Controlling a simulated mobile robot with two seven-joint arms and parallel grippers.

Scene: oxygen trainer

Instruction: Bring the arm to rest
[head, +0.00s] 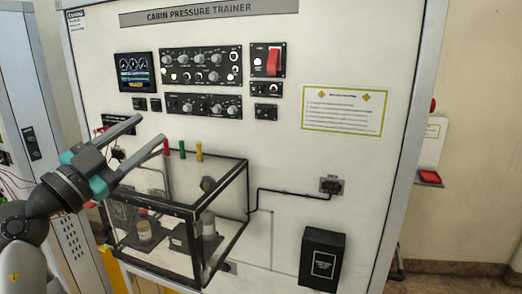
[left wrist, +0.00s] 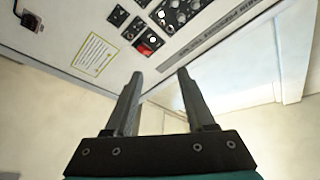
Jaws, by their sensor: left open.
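My left arm comes in from the left in the head view. Its gripper (head: 150,133) is open and empty, with both fingers apart. It hangs in front of the cabin pressure trainer panel (head: 270,150), left of the panel's middle and above the clear box. In the left wrist view the two fingers (left wrist: 158,92) stand apart with nothing between them, and the panel (left wrist: 60,22) shows beyond them at a slant. My right gripper is in neither view.
A clear dark-framed box (head: 190,215) with small items inside juts out from the panel. Knob modules (head: 200,66), a red switch cover (head: 273,60), a yellow-edged placard (head: 345,110) and a black box (head: 322,258) are on the panel. Another cabinet (head: 35,120) stands at the left.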

